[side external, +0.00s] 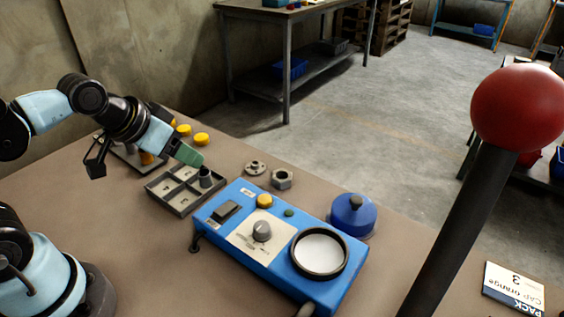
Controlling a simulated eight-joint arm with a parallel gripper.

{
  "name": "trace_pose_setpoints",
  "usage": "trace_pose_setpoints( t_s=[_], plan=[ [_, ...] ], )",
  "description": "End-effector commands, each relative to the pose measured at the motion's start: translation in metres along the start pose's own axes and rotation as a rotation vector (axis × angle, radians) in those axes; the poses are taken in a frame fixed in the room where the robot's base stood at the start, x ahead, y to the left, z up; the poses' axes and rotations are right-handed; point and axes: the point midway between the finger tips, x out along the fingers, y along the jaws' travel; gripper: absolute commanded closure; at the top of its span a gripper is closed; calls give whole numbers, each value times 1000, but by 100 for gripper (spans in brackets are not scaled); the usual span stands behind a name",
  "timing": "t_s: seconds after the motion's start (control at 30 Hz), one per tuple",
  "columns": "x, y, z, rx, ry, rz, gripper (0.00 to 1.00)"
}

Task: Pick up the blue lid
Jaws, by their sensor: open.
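The blue lid (353,214) is round with a dark knob on top. It sits on the brown table just behind the right end of the blue machine (228,212). The machine has a round opening with a dark rim and a white inside, a grey dial and a yellow button. My gripper (192,168) is at the left, above the grey divided tray, well away from the lid. It is open, and its fingers look greenish. I cannot tell whether anything lies between them.
A grey divided tray (158,194) lies left of the machine. Metal nuts (282,179) and yellow caps (201,139) lie behind it. A red ball on a dark rod (518,108) stands large at the right front. A label card (513,288) lies at lower right.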

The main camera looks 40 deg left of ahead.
Motion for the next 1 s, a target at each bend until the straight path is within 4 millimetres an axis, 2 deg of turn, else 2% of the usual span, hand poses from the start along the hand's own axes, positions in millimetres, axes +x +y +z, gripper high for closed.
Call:
trace_pose_setpoints(
  t_s=[0.27, 0.37, 0.47, 0.7, 1.0],
  plan=[
    [-1, 2, -3, 9, -4, 3, 41],
    [-3, 8, -15, 46, -22, 17, 41],
    [-6, 20, -37, 120, -57, 42, 41],
    [-4, 65, -96, 349, -160, 124, 41],
    [20, 137, -148, 644, -277, 236, 41]
  ],
)
